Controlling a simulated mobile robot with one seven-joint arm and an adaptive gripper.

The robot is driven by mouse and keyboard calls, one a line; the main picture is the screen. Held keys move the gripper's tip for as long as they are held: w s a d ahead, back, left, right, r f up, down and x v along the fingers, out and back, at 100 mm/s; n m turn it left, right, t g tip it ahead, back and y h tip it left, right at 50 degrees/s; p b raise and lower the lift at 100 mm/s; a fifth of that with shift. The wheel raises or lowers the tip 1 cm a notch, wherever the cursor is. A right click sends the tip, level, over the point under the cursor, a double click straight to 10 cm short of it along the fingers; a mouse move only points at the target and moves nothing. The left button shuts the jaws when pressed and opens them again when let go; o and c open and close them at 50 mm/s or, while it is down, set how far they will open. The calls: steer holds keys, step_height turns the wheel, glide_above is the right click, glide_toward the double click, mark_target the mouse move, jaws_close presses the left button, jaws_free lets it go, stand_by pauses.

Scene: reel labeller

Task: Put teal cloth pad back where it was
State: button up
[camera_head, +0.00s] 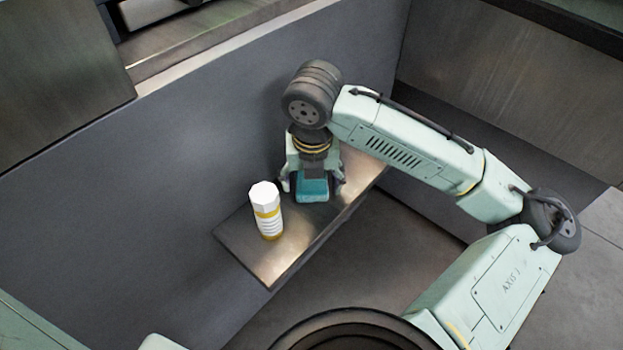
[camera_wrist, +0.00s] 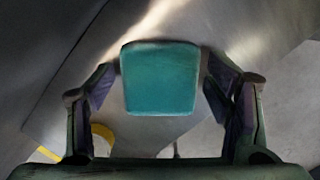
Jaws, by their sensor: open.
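The teal cloth pad (camera_head: 313,190) lies on a narrow metal shelf (camera_head: 262,264) against the grey wall. My gripper (camera_head: 312,186) is directly above it, pointing down, with a finger on each side of the pad. In the wrist view the pad (camera_wrist: 160,78) is a rounded teal block between the two fingers of my gripper (camera_wrist: 162,100). The fingers are spread, with a gap visible on both sides of the pad. Part of the pad's far side is hidden by my gripper in the head view.
A white bottle with a yellow band (camera_head: 266,209) stands upright on the shelf, left of my gripper and close to it. A yellow piece of it shows in the wrist view (camera_wrist: 102,133). The shelf's front left corner is bare. The grey wall (camera_head: 190,150) rises behind.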

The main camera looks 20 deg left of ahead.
mark_target(312, 188)
step_height(312, 188, up, 12)
steer(key=s+p, duration=0.1)
steer(key=shift+s+d, duration=0.35)
steer(key=shift+d, duration=0.05)
stand_by(1.6)
